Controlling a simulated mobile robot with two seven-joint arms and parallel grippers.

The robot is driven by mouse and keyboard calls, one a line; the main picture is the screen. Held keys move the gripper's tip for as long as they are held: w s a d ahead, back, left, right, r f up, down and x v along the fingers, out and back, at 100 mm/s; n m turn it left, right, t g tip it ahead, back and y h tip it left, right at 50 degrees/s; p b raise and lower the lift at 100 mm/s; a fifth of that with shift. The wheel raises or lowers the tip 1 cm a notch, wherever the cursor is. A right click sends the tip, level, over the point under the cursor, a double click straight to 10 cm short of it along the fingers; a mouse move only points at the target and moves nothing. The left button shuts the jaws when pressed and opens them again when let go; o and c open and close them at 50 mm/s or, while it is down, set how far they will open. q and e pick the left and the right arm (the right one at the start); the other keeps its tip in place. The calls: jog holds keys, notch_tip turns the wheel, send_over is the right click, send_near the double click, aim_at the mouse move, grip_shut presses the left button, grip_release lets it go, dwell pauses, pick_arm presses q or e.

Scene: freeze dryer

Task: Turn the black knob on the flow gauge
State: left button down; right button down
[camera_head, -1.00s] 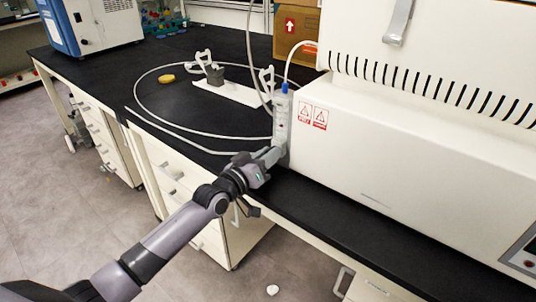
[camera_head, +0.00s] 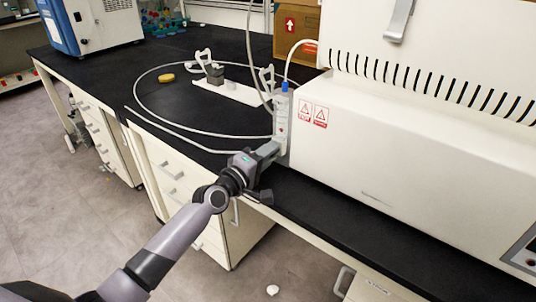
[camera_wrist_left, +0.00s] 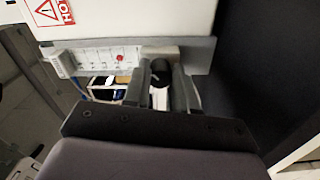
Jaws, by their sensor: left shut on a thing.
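The flow gauge (camera_head: 281,120) is a slim, pale upright block with a blue top fitting, standing against the left side of the big white machine. In the left wrist view the gauge (camera_wrist_left: 98,58) lies sideways, with a small red mark on its face. The black knob (camera_wrist_left: 161,69) sits at its end, between my left gripper's two fingers. My left gripper (camera_head: 274,147) reaches the lower part of the gauge. It is shut on the knob, which it hides in the head view. My right gripper is not in view.
The white machine (camera_head: 410,150) with warning labels fills the right side of the black bench (camera_head: 200,105). A pale hose (camera_head: 150,118) loops over the bench. A white clamp stand (camera_head: 230,90), a yellow item (camera_head: 166,78) and a cardboard box (camera_head: 290,45) are behind.

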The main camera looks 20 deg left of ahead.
pick_arm(q)
jog(key=n, duration=0.4)
jog(key=shift+n, duration=0.3)
jog(key=shift+n+p, duration=0.4)
jog(key=shift+n, duration=1.9)
jog(key=c, duration=0.9)
grip_release()
